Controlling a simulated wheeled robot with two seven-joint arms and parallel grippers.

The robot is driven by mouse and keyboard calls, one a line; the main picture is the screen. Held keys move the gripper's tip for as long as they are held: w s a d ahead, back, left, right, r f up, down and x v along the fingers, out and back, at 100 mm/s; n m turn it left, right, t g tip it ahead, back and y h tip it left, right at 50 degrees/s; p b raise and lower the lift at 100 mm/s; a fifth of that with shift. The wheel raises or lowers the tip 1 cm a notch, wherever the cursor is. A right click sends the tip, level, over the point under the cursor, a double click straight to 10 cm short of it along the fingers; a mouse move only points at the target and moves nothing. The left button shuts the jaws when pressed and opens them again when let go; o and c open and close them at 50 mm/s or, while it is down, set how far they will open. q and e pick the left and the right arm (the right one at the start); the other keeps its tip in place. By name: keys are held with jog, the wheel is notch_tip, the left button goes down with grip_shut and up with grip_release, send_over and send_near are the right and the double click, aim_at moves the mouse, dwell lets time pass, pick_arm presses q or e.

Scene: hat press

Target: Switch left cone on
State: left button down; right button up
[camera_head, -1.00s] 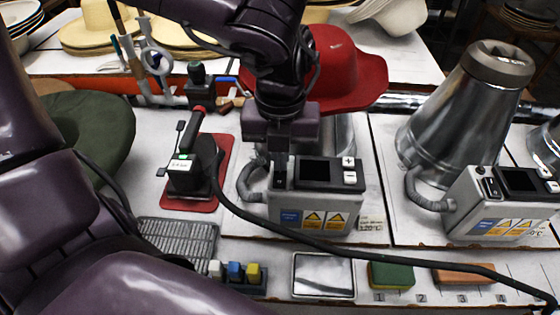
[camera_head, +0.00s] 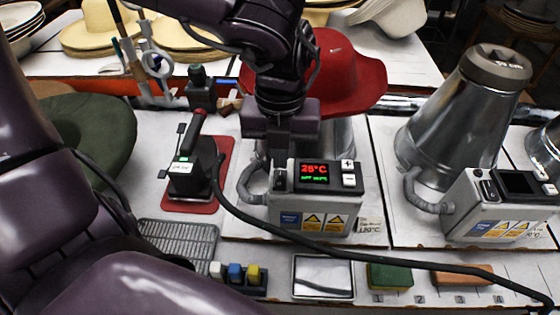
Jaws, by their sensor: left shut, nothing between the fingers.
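The left cone's control box (camera_head: 314,205) stands in the middle of the bench. Its display (camera_head: 314,172) is lit, with a red 25°C and green text below. The left cone is mostly hidden behind my arm and the red hat (camera_head: 345,75) on it. My left gripper (camera_head: 281,165) is shut and empty, pointing down at the left end of the box top, by the switch (camera_head: 280,178). I cannot tell whether the fingertips touch it. My right gripper is not in view.
A second metal cone (camera_head: 460,120) with a dark-display box (camera_head: 503,200) stands at the right. An iron (camera_head: 195,165) rests on a red mat (camera_head: 222,158) at the left. A black cable (camera_head: 390,254) crosses before the boxes. A sponge (camera_head: 390,276) lies in front.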

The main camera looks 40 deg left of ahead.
aim_at(280, 174)
pick_arm(q)
jog(key=shift+r+p, duration=1.45)
jog(key=shift+r, duration=1)
